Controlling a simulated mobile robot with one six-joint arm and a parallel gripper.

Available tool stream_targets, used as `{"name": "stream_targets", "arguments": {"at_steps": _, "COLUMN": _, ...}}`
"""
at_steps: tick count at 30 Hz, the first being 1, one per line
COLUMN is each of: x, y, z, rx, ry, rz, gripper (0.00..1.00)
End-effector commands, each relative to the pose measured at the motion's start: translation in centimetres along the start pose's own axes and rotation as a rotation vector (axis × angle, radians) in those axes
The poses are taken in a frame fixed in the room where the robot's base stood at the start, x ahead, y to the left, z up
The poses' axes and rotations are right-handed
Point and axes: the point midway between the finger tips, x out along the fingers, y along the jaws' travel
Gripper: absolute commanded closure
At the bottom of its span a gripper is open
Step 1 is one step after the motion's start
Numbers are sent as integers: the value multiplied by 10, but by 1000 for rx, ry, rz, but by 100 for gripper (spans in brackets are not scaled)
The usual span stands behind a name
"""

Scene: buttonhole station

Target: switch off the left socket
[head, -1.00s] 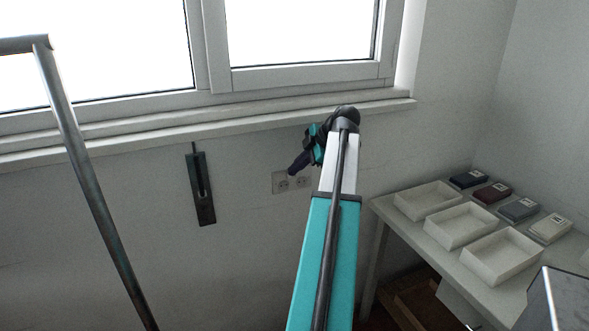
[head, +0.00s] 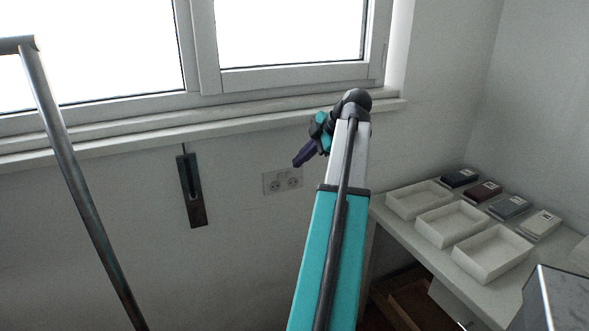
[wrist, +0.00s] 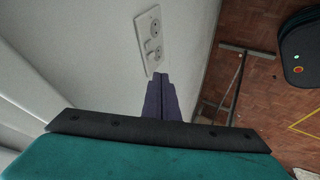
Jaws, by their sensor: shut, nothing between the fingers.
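A white double socket plate (head: 283,181) is on the wall below the window, with two round outlets side by side. In the wrist view the socket plate (wrist: 152,40) is beyond my fingertips, with small switches between its outlets; I cannot tell which way they are set. My gripper (head: 298,162) is shut and empty, above and right of the plate in that view. In the wrist view its dark purple fingers (wrist: 161,80) are together, their tips just off the plate's near edge.
A dark slotted bracket (head: 190,190) hangs on the wall left of the socket. A table at the right holds white trays (head: 450,223) and several small boxes (head: 484,191). A metal post (head: 80,190) stands at the left. The window sill (head: 150,140) runs above.

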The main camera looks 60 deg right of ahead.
Motion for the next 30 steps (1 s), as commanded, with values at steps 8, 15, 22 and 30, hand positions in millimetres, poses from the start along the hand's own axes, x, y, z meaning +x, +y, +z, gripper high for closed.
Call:
{"name": "stream_targets", "arguments": {"at_steps": 8, "x": -34, "y": 9, "z": -1, "rx": 0, "ry": -1, "rz": 1, "gripper": 100}}
{"name": "stream_targets", "arguments": {"at_steps": 15, "x": -42, "y": 10, "z": -3, "rx": 0, "ry": 0, "rz": -2, "gripper": 100}}
{"name": "stream_targets", "arguments": {"at_steps": 22, "x": -42, "y": 10, "z": -3, "rx": -1, "ry": 1, "rz": -2, "gripper": 100}}
{"name": "stream_targets", "arguments": {"at_steps": 30, "x": -41, "y": 10, "z": -4, "rx": -2, "ry": 1, "rz": -2, "gripper": 100}}
